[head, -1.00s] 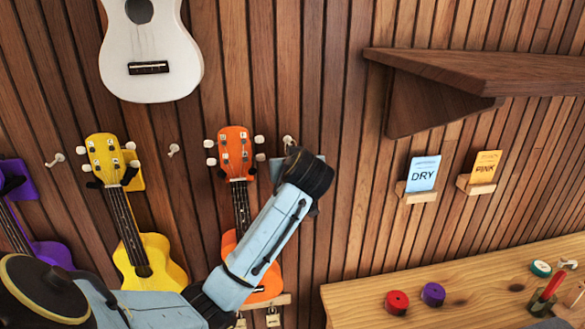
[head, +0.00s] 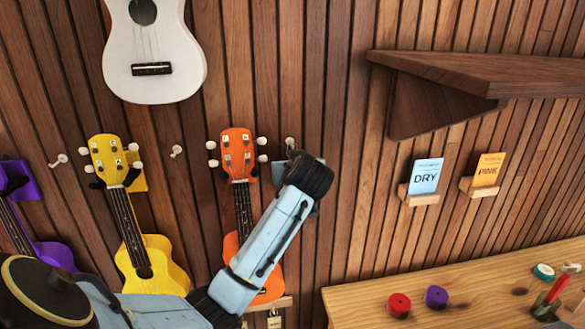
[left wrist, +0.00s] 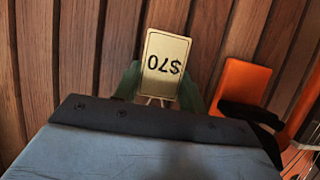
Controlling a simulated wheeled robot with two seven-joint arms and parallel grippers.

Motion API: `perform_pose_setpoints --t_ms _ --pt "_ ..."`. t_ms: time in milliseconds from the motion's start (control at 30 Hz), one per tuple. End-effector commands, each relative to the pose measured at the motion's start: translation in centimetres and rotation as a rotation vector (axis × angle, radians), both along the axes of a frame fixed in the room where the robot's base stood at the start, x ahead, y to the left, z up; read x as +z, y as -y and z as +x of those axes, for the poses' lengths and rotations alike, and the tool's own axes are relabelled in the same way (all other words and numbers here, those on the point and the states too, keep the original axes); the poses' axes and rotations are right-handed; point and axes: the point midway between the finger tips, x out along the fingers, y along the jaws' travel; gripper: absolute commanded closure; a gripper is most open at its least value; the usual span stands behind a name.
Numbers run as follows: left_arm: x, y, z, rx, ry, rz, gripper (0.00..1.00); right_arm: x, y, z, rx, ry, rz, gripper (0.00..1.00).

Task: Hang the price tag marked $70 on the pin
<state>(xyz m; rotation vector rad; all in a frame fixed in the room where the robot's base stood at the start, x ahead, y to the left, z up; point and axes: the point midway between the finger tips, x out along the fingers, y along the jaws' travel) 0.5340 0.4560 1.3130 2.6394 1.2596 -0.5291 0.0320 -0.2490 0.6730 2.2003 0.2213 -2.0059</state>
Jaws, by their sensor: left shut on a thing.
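The price tag marked $70 (left wrist: 167,62) is a pale cream card, upside down in the left wrist view. It is between the greenish fingers of my left gripper (left wrist: 160,98), shut on its lower edge in that view. In the head view my left arm reaches the wall right of the orange ukulele's headstock, and its dark wrist hides the fingers and tag. A pale pin (head: 290,142) sticks out of the wall just above that wrist. Whether the tag touches the pin cannot be seen. My right gripper is not in view.
Similar pins (head: 176,150) (head: 59,160) are by the yellow ukulele (head: 150,262). The orange ukulele (head: 237,150) hangs close to my left arm. A wooden shelf (head: 470,75) juts out at right, above DRY (head: 425,176) and PINK (head: 487,170) cards and a table (head: 460,312).

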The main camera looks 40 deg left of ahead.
Motion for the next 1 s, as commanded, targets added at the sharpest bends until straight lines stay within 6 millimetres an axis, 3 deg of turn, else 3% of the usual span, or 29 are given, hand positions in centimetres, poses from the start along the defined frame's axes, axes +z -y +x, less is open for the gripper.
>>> perform_pose_setpoints --t_ms 33,67,233,633,1000 --pt "0.0 0.0 0.0 0.0 0.0 0.0 0.8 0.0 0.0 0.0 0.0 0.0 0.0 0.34" --pt "0.0 0.0 0.0 0.0 0.0 0.0 0.57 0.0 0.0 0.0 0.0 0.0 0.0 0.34" --pt "0.0 0.0 0.0 0.0 0.0 0.0 0.34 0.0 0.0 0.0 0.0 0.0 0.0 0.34" --pt "0.3 0.6 -0.4 -0.002 0.002 -0.001 0.34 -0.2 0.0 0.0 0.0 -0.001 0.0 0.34" --pt "3.1 6.1 -4.9 -0.003 0.007 -0.004 0.34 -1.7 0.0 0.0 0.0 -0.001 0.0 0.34"
